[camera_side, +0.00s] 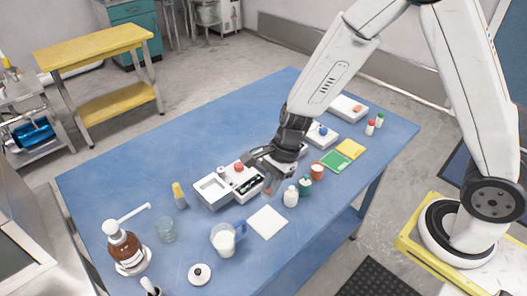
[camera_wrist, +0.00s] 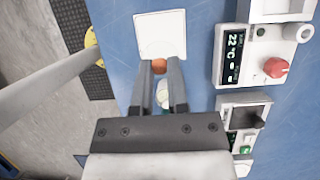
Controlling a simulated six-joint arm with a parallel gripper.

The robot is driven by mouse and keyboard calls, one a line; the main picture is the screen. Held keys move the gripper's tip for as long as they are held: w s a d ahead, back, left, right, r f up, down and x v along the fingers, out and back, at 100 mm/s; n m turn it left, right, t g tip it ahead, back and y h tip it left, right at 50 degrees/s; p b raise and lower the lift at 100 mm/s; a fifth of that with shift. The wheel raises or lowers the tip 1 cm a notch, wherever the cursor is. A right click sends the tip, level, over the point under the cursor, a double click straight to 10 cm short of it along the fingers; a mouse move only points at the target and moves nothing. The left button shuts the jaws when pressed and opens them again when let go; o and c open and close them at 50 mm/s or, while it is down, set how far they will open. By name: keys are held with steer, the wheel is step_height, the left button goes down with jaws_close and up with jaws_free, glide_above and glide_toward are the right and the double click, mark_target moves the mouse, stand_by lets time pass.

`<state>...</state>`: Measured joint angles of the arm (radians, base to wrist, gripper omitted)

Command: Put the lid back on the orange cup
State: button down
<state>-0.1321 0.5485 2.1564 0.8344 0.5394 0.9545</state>
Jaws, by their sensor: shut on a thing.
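My gripper (camera_side: 266,174) is above the blue table, beside the white device. In the wrist view, my gripper (camera_wrist: 160,66) is shut on a small round orange-brown piece, which looks like the lid (camera_wrist: 159,66). The piece is not clear in the side view. The orange cup (camera_side: 317,171) stands upright on the table, right of my gripper in the side view and apart from it. I cannot make out its rim. A pale round top (camera_wrist: 162,96) shows between my fingers in the wrist view, farther down.
A white bottle (camera_side: 291,197) and a green bottle (camera_side: 305,185) stand close to the orange cup. A white square pad (camera_side: 267,222) lies in front. A white device with a red knob (camera_wrist: 275,67) is near. A pitcher (camera_side: 225,240) stands front left.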

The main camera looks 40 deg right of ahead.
steer(key=w+d, duration=0.2)
steer(key=d, duration=0.8)
steer(key=r, duration=0.1)
glide_above(317, 168)
steer(key=d, duration=0.1)
steer(key=shift+w+d, duration=0.1)
steer(key=shift+d, duration=0.1)
steer(key=shift+f, duration=0.2)
steer(key=shift+f, duration=2.95)
steer(key=shift+f, duration=0.2)
steer(key=shift+c, duration=0.3)
jaws_free()
